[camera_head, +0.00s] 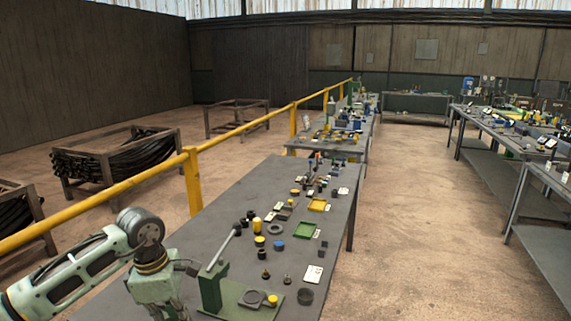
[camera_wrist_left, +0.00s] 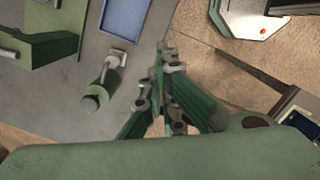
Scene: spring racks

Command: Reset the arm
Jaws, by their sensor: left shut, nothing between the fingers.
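My left arm (camera_head: 75,285) comes in from the left in the head view, over the near end of the grey workbench (camera_head: 215,210). Its gripper is largely cut off by the bottom edge there. In the left wrist view my left gripper (camera_wrist_left: 165,75) is shut, with its green fingers together and nothing between them. It hangs by the edge of the grey bench, apart from the parts lying on it. My right arm and gripper are not in view.
A green stand with a lever (camera_head: 212,285) rises close to my left wrist. Several small parts, including a green tray (camera_head: 307,230), lie along the bench. A yellow railing (camera_head: 190,180) runs at left. The floor (camera_head: 420,220) right of the bench is clear.

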